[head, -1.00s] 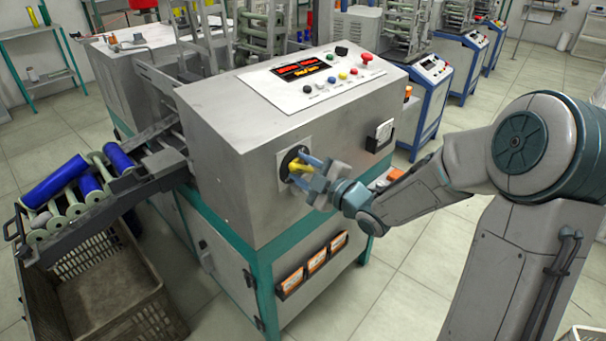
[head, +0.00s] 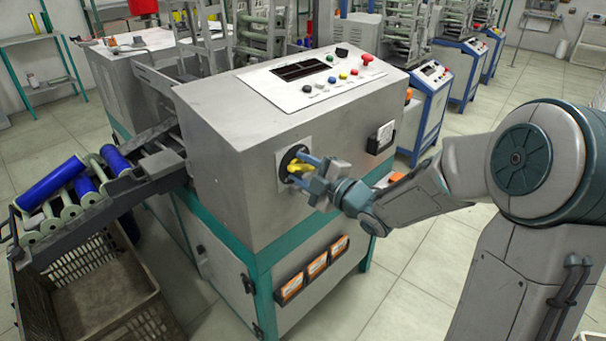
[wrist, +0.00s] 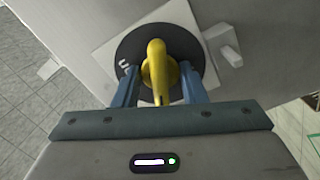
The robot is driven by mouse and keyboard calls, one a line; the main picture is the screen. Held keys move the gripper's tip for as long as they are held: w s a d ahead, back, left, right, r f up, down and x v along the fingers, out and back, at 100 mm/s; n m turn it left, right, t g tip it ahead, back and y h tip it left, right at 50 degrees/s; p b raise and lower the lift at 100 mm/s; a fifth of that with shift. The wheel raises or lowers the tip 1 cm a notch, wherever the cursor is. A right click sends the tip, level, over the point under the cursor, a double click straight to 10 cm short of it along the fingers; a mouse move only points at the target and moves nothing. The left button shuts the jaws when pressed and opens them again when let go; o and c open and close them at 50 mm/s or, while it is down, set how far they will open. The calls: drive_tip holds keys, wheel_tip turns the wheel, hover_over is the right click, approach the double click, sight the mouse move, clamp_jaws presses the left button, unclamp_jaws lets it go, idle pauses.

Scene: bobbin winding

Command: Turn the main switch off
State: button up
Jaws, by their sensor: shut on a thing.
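The main switch is a yellow rotary handle (head: 297,168) on a round black plate, on the side panel of the grey machine (head: 215,165). My gripper (head: 303,167) is at the switch, its blue fingers on either side of the handle, shut on it. In the wrist view the yellow handle (wrist: 157,72) stands lengthwise between the two fingertips (wrist: 158,88), in front of the black plate (wrist: 185,50). The machine's display (head: 303,71) is dark.
A control panel with coloured buttons and a red knob (head: 367,58) tops the machine. A small holder (head: 381,138) sits right of the switch, and orange boxes (head: 317,265) hang below. A crate (head: 95,305) stands at left. The floor at right is open.

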drive_tip(key=shift+f+n+b, duration=0.15)
drive_tip(key=shift+n+b, duration=0.95)
drive_tip(key=shift+b, duration=0.3)
drive_tip(key=o, duration=1.6)
drive_tip(key=shift+c, duration=0.2)
drive_tip(key=shift+s, duration=0.1)
drive_tip(key=p+v, duration=0.1)
drive_tip(key=v, duration=0.8)
